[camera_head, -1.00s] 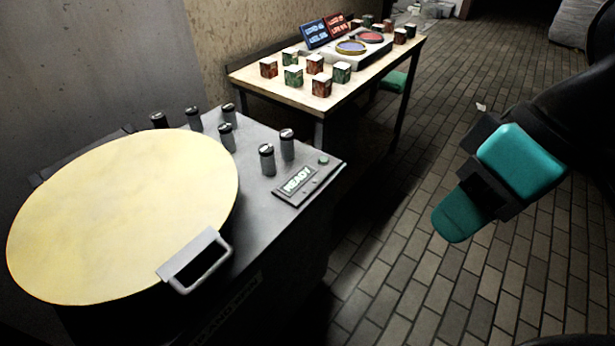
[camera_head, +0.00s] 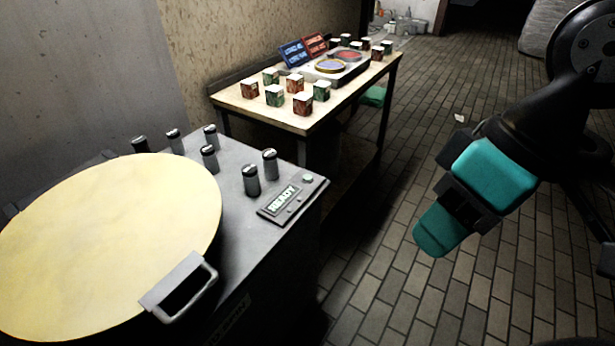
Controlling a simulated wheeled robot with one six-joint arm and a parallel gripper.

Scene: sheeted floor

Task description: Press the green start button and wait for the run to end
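My gripper (camera_head: 438,231), with teal finger pads, hangs over the floor to the right of the machine, well apart from the panel and touching nothing. Its fingers overlap in this view, so I cannot tell their opening.
A large round yellow lid (camera_head: 105,250) with a metal handle (camera_head: 180,287) covers the machine's left part. Several dark cylinders (camera_head: 251,181) stand on its top.

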